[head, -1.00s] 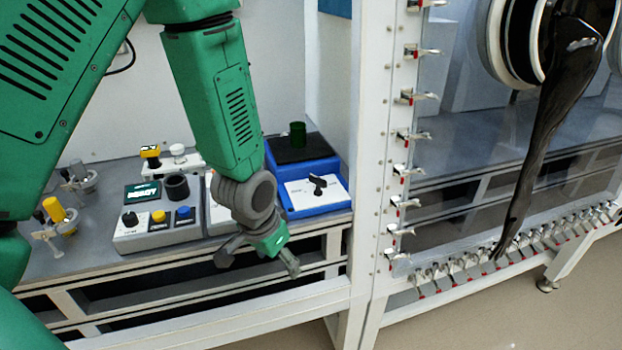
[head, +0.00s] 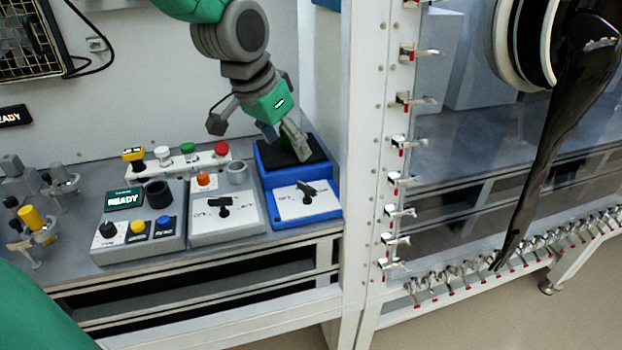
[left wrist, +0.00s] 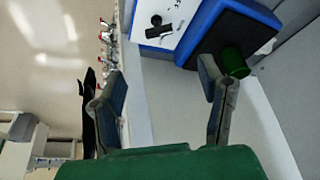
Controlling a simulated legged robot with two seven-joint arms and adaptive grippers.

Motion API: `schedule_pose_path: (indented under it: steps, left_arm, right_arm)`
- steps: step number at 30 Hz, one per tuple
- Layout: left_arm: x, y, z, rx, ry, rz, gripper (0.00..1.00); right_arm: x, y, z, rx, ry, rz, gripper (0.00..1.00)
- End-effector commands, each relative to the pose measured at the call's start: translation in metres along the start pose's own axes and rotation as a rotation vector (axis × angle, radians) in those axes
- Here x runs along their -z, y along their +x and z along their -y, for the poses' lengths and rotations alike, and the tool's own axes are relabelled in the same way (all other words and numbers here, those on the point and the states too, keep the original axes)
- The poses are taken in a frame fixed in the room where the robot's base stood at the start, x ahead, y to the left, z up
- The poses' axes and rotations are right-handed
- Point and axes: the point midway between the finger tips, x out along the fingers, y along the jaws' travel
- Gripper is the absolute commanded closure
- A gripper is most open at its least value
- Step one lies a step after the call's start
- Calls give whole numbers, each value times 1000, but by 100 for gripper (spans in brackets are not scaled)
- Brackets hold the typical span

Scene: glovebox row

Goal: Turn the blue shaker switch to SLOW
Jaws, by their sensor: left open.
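The blue shaker (head: 290,224) stands at the right end of the bench, with a white sloped front panel and a black platform behind. Its black switch (head: 307,188) is a bar handle on that panel; the panel lettering is too small to read. The switch also shows at the top of the left wrist view (left wrist: 157,31). My left gripper (head: 257,138) is open and empty, above and behind the panel, near the platform. In the left wrist view its fingers (left wrist: 162,76) are spread, with the switch beyond them. My right gripper is not in view.
A grey device (head: 228,228) with a similar black switch stands just left of the shaker. A control box (head: 140,247) with a READY display is further left. A green cup (left wrist: 233,62) stands on the shaker platform. A white frame post (head: 362,150) rises close on the right.

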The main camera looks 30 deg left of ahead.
Motion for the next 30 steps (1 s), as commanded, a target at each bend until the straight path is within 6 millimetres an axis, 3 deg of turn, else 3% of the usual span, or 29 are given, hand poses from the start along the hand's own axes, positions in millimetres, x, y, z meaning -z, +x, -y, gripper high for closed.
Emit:
schedule_pose_path:
  steps: [15, 21, 30]
  left_arm:
    - [-2, 105, 0, -1, 0, 5, 38]
    - [-1, 126, -1, -1, 0, 2, 38]
    - [-1, 131, -1, -1, 0, 1, 38]
  right_arm:
    - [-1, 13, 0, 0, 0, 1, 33]
    - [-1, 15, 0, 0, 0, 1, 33]
    - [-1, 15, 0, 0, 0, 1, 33]
